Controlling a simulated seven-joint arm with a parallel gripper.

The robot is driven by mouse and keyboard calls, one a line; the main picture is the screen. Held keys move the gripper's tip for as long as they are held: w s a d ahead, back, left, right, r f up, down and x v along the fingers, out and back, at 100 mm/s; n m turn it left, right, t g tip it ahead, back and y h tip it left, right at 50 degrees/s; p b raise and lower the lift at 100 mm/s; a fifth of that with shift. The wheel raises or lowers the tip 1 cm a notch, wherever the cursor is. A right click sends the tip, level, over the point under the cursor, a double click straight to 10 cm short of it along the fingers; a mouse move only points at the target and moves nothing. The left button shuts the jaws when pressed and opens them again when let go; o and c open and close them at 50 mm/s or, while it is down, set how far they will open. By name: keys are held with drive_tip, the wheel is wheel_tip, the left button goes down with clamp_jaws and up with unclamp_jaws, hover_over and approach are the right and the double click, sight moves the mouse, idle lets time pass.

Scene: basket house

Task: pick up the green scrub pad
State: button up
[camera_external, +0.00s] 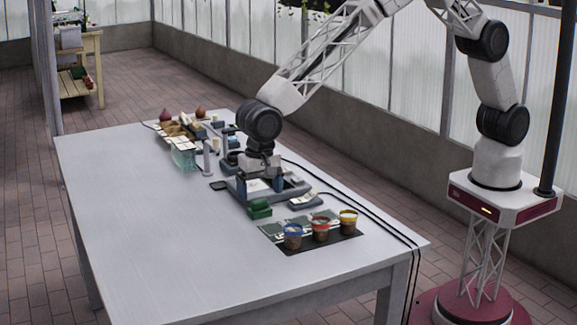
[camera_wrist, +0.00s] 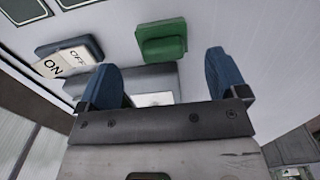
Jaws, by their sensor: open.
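The green scrub pad (camera_external: 260,209) lies on the table in front of a grey device, in the external view. In the wrist view the green pad (camera_wrist: 162,41) is at the top middle, beyond and between my two blue fingertips. My gripper (camera_external: 263,184) is above the grey device, behind the pad and apart from it. In the wrist view my gripper (camera_wrist: 160,82) is open, with nothing held between the fingers. The lower part of the wrist view is covered by my gripper body.
The grey device (camera_external: 293,190) is below my gripper. A switch block marked ON and OFF (camera_wrist: 70,54) is left of the pad in the wrist view. Three cups, one of them red-rimmed (camera_external: 320,230), stand on a dark mat (camera_external: 352,243). The table's left side is clear.

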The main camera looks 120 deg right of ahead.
sight(259, 200)
drive_tip(key=shift+f, duration=0.1)
drive_tip(key=shift+w+f, duration=0.15)
drive_tip(key=shift+f, duration=2.4)
drive_tip(key=shift+c, duration=0.4)
drive_tip(key=c, duration=1)
drive_tip(key=shift+r, duration=0.2)
wheel_tip(259, 200, up, 10)
drive_tip(key=shift+f, duration=0.15)
